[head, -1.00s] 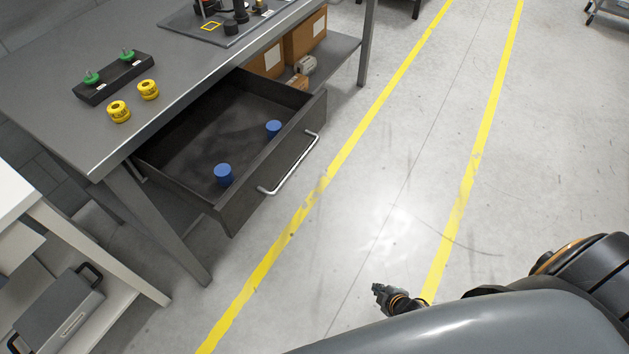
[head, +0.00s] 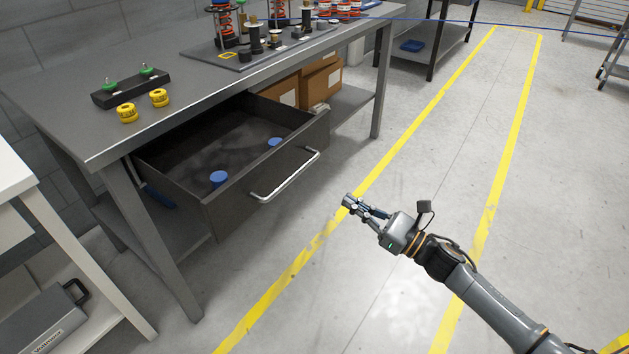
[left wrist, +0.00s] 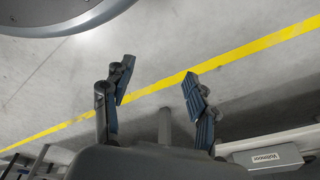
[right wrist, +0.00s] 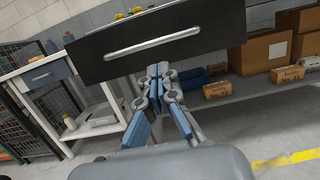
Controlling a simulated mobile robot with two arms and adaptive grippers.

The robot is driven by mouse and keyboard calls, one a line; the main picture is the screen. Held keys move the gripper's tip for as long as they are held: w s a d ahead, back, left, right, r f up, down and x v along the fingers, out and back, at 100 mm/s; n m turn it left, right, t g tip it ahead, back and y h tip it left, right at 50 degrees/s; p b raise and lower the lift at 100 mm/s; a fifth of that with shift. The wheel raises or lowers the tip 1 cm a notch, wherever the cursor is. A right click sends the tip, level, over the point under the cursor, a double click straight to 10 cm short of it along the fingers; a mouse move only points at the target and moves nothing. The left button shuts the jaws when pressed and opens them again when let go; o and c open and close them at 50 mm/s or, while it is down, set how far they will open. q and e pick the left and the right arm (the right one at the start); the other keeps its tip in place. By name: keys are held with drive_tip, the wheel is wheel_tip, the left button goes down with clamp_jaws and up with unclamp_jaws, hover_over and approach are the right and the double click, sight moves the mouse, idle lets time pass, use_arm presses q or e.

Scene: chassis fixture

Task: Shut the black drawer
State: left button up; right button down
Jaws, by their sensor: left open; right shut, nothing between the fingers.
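The black drawer (head: 228,204) is pulled out from under the grey workbench, with its silver bar handle (head: 285,175) on the front. Two blue cylinders (head: 218,179) (head: 274,142) stand inside it. My right gripper (head: 348,202) is shut and empty, in the air to the right of the drawer front and apart from it. In the right wrist view the drawer front (right wrist: 200,34) with its handle (right wrist: 150,43) lies beyond the shut fingers (right wrist: 158,72). My left gripper (left wrist: 158,72) is open and empty over the floor, seen only in its wrist view.
The workbench (head: 80,140) carries a black block with green knobs (head: 130,88), yellow rings (head: 127,113) and a plate of parts (head: 262,50). Cardboard boxes (head: 320,78) sit on its lower shelf. A white bench (head: 60,240) stands at the left. The floor before the drawer is clear.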

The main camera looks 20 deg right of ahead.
use_arm(q)
drive_tip(key=shift+s+a+f+p, duration=0.15)
drive_tip(key=shift+s+f+p, duration=0.15)
drive_tip(key=shift+s+f, duration=0.75)
use_arm(e)
drive_tip(key=x, duration=1.1)
drive_tip(key=shift+w, duration=0.2)
use_arm(q)
drive_tip(key=shift+w, duration=0.25)
use_arm(e)
drive_tip(key=shift+a, duration=0.15)
